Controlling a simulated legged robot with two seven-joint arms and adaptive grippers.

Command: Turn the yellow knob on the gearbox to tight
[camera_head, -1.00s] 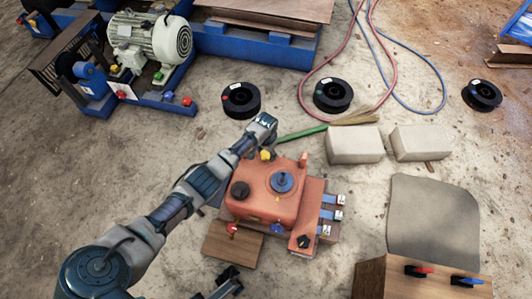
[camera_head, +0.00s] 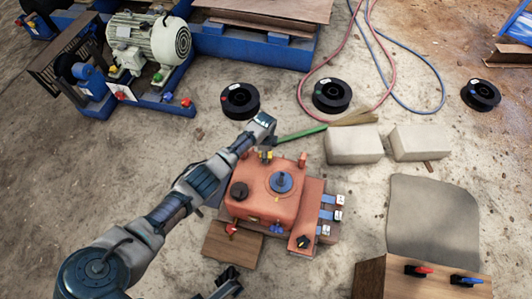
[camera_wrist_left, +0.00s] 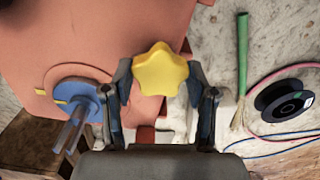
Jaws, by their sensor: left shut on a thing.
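The yellow star-shaped knob (camera_wrist_left: 160,71) sits between the two fingertips of my left gripper (camera_wrist_left: 162,82) in the left wrist view. The gripper is shut on it. In the head view the gripper (camera_head: 266,155) reaches down to the far edge of the orange-red gearbox (camera_head: 258,207), and only small bits of yellow show between its fingers. The gearbox also fills the upper left of the wrist view (camera_wrist_left: 75,30). No tight marking can be read. A dark gripper-like part, seemingly my right gripper (camera_head: 228,284), shows at the bottom edge; its jaws are unclear.
Pale blocks (camera_head: 353,145) stand to the right. Black spools (camera_head: 240,101) lie farther back on open floor.

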